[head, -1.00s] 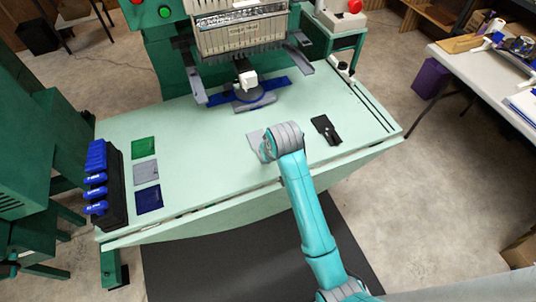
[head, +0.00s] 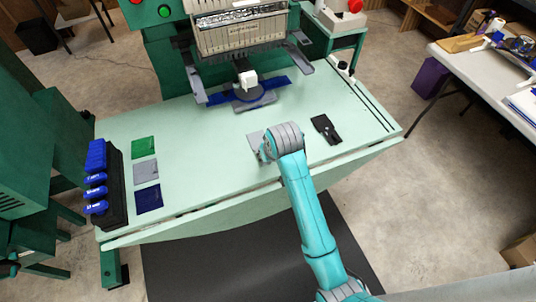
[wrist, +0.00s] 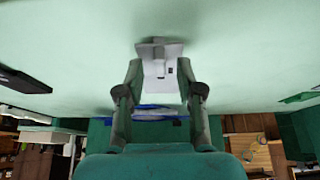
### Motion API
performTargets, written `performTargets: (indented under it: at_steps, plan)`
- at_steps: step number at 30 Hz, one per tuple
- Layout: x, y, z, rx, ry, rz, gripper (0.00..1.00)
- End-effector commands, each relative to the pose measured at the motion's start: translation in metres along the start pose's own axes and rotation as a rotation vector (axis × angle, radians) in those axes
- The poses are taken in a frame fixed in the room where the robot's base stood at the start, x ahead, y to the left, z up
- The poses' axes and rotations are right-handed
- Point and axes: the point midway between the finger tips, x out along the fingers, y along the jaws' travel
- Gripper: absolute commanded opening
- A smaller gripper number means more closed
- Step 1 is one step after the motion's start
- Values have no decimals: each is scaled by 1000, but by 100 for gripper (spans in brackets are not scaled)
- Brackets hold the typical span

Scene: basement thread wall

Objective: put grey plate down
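My gripper (wrist: 160,68) points down at the pale green table, and its two fingers sit on either side of a light grey plate (wrist: 161,73). The fingertips appear to touch the plate's sides. In the head view the grey plate (head: 254,141) shows just left of my wrist, at or very near the tabletop; whether it touches the table I cannot tell. My fingers are mostly hidden there behind the wrist.
The table (head: 200,135) holds green (head: 143,147), grey (head: 146,171) and navy (head: 149,197) squares at left, beside a black rack (head: 115,190) with blue items. A black tool (head: 326,129) lies right of my wrist. The embroidery machine (head: 242,35) stands behind.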

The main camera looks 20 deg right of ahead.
Motion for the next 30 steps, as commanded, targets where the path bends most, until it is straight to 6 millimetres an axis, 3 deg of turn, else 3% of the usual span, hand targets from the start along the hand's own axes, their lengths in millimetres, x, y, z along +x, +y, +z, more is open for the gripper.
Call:
performTargets:
  at_steps: [16,21,30]
  plan:
    - [-98,0,0,0,4,0,37]
    - [-113,0,0,0,2,0,37]
    - [-117,0,1,0,0,0,37]
